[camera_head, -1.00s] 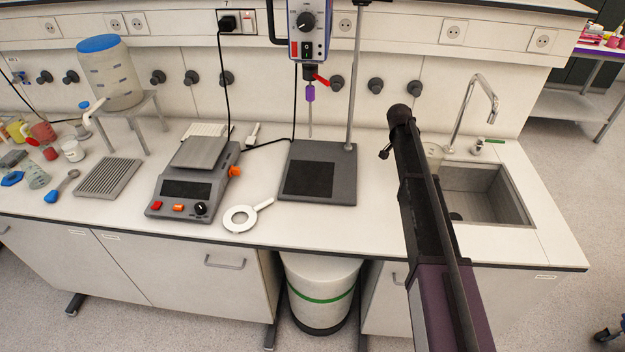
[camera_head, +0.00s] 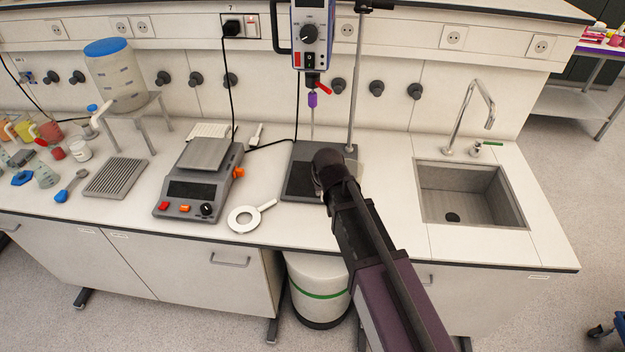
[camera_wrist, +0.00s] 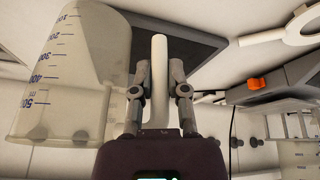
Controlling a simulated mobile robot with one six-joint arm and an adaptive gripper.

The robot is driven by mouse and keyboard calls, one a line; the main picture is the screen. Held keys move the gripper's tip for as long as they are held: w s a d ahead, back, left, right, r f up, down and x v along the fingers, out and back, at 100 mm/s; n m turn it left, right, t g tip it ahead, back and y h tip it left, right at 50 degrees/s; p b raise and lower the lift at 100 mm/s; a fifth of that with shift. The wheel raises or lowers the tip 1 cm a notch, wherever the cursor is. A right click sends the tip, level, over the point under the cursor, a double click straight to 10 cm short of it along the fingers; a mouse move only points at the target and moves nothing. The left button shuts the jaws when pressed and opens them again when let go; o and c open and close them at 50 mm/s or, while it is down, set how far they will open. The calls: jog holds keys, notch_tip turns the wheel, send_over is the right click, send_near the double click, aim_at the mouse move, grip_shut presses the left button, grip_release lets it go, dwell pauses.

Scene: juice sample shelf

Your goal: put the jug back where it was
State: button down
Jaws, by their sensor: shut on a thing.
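The jug (camera_wrist: 75,75) is translucent with blue measuring marks and a pale handle (camera_wrist: 159,80). It fills the left of the wrist view, which looks upside down; the jug seems upright, wide rim up. My gripper (camera_wrist: 160,72) is shut on the handle, one finger on each side. The jug hangs above the bench near the dark stand plate (camera_head: 303,180); the plate also shows in the wrist view (camera_wrist: 190,45). In the head view my arm covers the gripper and most or all of the jug.
A grey scale (camera_head: 200,185) and a white ring with a handle (camera_head: 242,219) lie left of the plate. A stirrer (camera_head: 311,40) hangs above it beside an upright rod (camera_head: 356,90). A sink (camera_head: 470,195) is at the right. Bench between plate and sink is clear.

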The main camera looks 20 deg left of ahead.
jog(key=s+a+r+n+y, duration=0.1)
jog(key=s+n, duration=0.1)
jog(key=s, duration=0.5)
jog(key=shift+s+a+n+g+p, duration=0.15)
jog(key=shift+a+n+g+p, duration=0.15)
jog(key=shift+a+n+p, duration=0.1)
jog(key=w+a+f+b, duration=0.1)
jog(key=w+a, duration=0.8)
jog(key=w, duration=0.2)
jog(key=shift+a+f, duration=0.15)
jog(key=shift+a, duration=0.1)
jog(key=shift+w, duration=0.15)
jog(key=shift+w+a+f+b, duration=0.45)
jog(key=shift+f+b, duration=0.1)
jog(key=shift+b, duration=0.2)
jog(key=shift+f+b, duration=1.3)
jog(key=shift+b, duration=0.05)
jog(key=shift+f, duration=0.15)
